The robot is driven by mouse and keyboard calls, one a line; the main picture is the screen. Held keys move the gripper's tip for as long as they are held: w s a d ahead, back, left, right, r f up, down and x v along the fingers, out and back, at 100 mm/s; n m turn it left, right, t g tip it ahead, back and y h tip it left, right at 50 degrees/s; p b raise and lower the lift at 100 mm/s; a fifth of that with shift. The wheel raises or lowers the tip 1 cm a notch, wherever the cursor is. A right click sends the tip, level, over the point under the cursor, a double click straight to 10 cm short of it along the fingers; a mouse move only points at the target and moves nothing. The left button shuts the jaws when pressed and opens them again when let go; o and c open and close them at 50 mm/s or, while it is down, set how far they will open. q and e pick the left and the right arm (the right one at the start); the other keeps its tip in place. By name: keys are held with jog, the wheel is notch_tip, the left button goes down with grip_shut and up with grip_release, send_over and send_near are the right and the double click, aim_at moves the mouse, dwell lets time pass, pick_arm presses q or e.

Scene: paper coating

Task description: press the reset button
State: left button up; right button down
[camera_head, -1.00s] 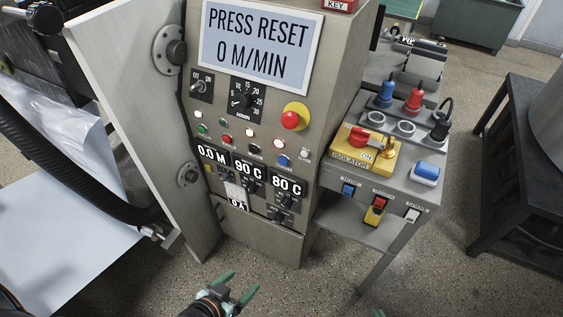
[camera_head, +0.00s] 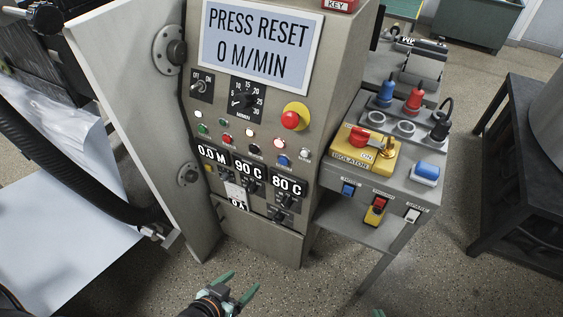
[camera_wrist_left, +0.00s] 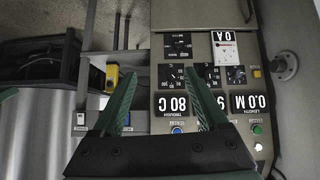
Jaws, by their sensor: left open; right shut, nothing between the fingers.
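The control cabinet (camera_head: 262,235) has a screen (camera_head: 262,42) reading "PRESS RESET 0 M/MIN". A row of small buttons sits below its dials, including a green one (camera_head: 201,129), a red one (camera_head: 227,139), a black one (camera_head: 254,149) and a blue one (camera_head: 283,160). Their labels are too small to read. The blue button also shows in the left wrist view (camera_wrist_left: 177,130), upside down. My left gripper (camera_head: 241,282) is open and empty, low in front of the cabinet and apart from the buttons. Only a tip of my right gripper (camera_head: 378,313) shows at the bottom edge.
A red emergency knob (camera_head: 290,120) sits above the row. Displays and dials lie below it. A side box with a yellow isolator (camera_head: 350,153), switches and plugs stands to the right. A black hose (camera_head: 80,180) runs at left. The floor in front is clear.

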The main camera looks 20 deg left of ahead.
pick_arm(q)
jog(key=shift+c, duration=0.3)
grip_shut()
dwell(1.3)
